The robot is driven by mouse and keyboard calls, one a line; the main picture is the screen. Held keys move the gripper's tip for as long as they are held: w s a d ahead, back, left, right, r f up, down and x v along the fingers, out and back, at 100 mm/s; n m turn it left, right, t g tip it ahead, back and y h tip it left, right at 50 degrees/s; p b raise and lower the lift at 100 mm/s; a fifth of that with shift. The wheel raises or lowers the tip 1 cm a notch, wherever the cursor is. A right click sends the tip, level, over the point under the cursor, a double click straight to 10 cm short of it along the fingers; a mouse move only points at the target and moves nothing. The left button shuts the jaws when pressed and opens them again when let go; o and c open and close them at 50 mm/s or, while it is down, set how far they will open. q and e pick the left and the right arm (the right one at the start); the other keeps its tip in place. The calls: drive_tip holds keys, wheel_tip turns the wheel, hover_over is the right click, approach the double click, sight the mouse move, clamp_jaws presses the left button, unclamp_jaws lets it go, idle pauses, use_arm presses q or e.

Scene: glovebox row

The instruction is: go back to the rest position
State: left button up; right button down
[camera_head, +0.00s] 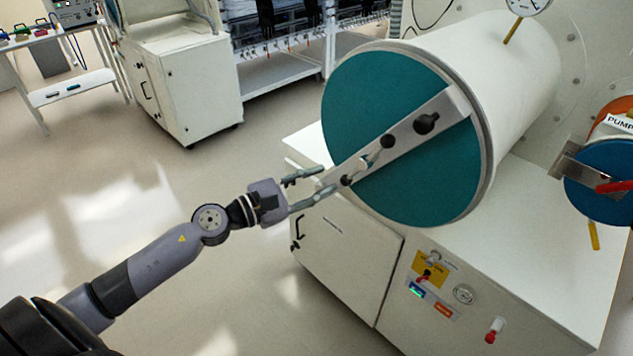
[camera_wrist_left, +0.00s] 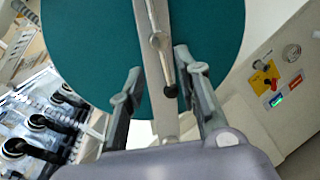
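My left gripper (camera_head: 322,181) is open, just in front of the lower left end of the metal bar across the round teal door (camera_head: 385,110). In the left wrist view my left gripper (camera_wrist_left: 157,65) shows its two fingers well apart. The door's metal bar (camera_head: 400,135) and a rod handle (camera_wrist_left: 157,38) with a dark tip appear between or behind the fingers. Nothing is clasped. I cannot tell whether a finger touches the handle. My right gripper is in neither view.
The door closes a large white cylinder (camera_head: 500,75) on a white cabinet (camera_head: 345,240) with gauges and a red-handled valve. A smaller blue round door (camera_head: 605,175) is at the right. Another white cabinet (camera_head: 190,85) and a side table (camera_head: 55,95) stand behind. Floor at the left is clear.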

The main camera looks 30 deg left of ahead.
use_arm(q)
drive_tip(key=shift+f, duration=0.1)
idle(0.3)
